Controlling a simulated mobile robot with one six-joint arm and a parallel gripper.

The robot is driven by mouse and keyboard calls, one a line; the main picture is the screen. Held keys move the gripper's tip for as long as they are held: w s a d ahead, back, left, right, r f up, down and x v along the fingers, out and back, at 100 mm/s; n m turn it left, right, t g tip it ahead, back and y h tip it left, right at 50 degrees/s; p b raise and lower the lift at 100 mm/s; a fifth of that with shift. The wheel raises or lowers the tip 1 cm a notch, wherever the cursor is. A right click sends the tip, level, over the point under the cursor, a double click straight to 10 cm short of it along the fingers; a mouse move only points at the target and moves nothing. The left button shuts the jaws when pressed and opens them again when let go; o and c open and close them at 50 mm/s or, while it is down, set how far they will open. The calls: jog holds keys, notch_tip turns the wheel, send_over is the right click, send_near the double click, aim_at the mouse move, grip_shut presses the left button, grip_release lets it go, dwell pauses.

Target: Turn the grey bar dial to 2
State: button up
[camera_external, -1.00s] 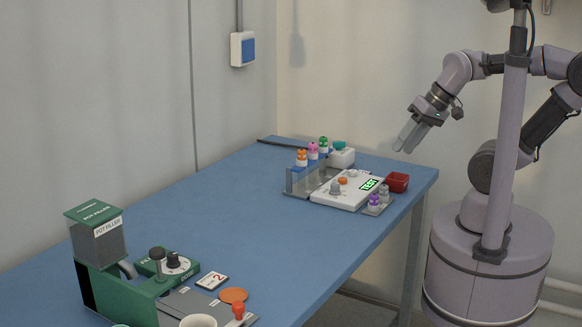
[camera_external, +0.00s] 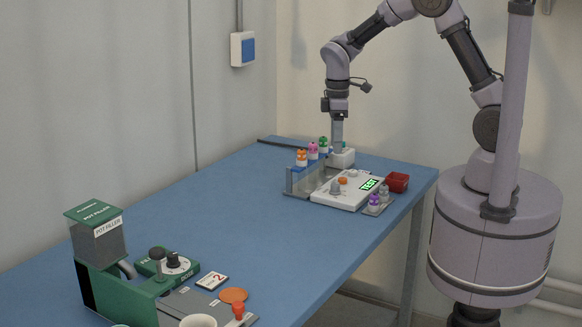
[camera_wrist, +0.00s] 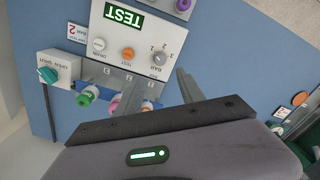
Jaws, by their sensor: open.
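The grey bar dial (camera_wrist: 159,58) sits on the white test panel (camera_wrist: 95,45), at the right end of its row of controls in the wrist view. Small numbers are printed around it; which one it points to is too small to tell. It also shows in the external view (camera_external: 335,188) near the panel's front left corner. My gripper (camera_wrist: 157,86) is open and empty, with one finger on each side of the dial's line in the wrist view, apart from it. In the external view my gripper (camera_external: 337,146) points down, in front of or above the white valve box.
A card reading 2 (camera_wrist: 77,35) lies beside the panel. A white box with a teal knob (camera_wrist: 47,75) stands near it. Several coloured-cap bottles (camera_external: 313,150) stand in a rack behind the panel. The table's middle (camera_external: 230,210) is clear.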

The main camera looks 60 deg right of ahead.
aim_at(335, 184)
notch_tip(335, 184, down, 12)
jog(key=b, duration=0.4)
jog(key=shift+a, duration=0.15)
grip_shut()
